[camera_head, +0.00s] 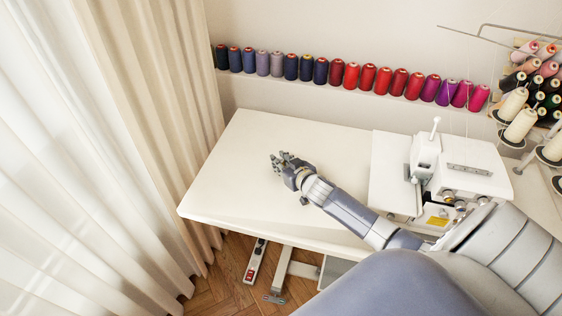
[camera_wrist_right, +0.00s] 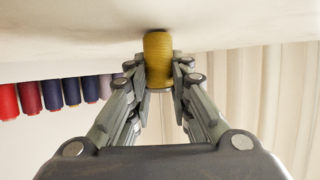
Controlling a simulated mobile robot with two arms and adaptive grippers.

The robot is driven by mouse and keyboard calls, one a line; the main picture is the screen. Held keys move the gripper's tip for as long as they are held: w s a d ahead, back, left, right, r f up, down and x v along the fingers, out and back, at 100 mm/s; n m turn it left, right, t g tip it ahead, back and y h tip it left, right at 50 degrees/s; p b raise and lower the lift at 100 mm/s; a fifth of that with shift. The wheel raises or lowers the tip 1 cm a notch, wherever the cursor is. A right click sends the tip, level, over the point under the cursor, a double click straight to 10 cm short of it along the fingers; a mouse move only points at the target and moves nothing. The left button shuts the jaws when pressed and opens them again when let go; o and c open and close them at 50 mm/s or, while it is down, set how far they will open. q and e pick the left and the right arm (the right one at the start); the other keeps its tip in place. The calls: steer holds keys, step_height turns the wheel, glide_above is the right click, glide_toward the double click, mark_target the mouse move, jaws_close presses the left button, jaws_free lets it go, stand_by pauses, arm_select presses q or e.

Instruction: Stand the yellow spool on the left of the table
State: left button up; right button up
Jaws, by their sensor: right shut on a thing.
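The yellow spool (camera_wrist_right: 158,55) shows in the right wrist view, between the fingers of my right gripper (camera_wrist_right: 160,76). The gripper is shut on it. The spool's far end is at the white table surface (camera_wrist_right: 70,40), which fills the top of that view. I cannot tell whether it touches the table. In the head view my right gripper (camera_head: 282,160) is over the left part of the white table (camera_head: 225,190), and the spool is hidden behind it. My left gripper is in neither view.
A white sewing machine (camera_head: 460,165) stands on the right of the table. A shelf row of coloured spools (camera_head: 335,72) runs along the wall behind. Curtains (camera_head: 160,100) hang close to the table's left edge. The tabletop around my gripper is clear.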

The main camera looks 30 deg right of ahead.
steer(key=shift+f, duration=0.2)
steer(key=o, duration=0.8)
steer(key=shift+r, duration=0.25)
steer(key=shift+s, duration=0.25)
steer(key=v, duration=1.1)
steer(key=shift+s+r, duration=0.1)
steer(key=shift+s, duration=0.15)
